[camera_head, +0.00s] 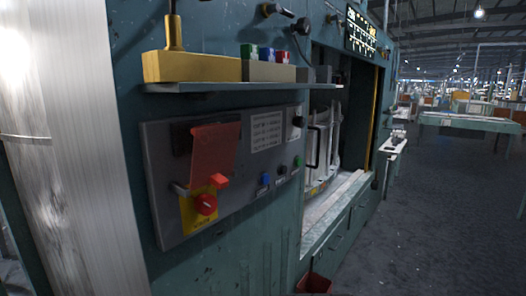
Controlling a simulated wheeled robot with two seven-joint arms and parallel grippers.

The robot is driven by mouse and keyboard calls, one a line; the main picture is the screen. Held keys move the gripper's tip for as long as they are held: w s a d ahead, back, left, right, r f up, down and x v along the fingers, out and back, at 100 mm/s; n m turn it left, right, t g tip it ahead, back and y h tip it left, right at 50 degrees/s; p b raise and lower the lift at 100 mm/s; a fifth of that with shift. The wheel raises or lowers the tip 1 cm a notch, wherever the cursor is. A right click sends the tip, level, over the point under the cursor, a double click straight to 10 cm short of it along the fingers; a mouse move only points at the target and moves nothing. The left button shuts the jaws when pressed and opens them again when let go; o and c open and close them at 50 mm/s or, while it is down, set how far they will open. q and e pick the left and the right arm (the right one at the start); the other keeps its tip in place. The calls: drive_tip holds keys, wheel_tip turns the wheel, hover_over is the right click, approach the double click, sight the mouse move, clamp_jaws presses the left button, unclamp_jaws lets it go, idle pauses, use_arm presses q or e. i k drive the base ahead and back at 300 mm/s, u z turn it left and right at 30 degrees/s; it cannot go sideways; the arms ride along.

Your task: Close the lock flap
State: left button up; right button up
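A translucent red flap (213,150) stands on the grey control panel (165,215) of a teal machine. It sits above a red rotary knob (206,204) on a yellow plate (190,212), and the knob is uncovered. A small red block (219,180) shows at the flap's lower edge, and a small metal pin (180,189) shows to the left of the plate. Neither of my grippers is in view, so their state and their distance from the flap do not show.
A shelf (240,87) with a yellow block (195,67) juts out above the panel. Blue and green buttons (265,179) lie right of the knob. An open machine bay (340,150) is further right. A pale metal surface (70,130) fills the left. Open floor (440,220) lies right.

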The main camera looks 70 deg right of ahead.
sight(215, 148)
drive_tip(key=i, duration=1.55)
drive_tip(key=z, duration=3.7)
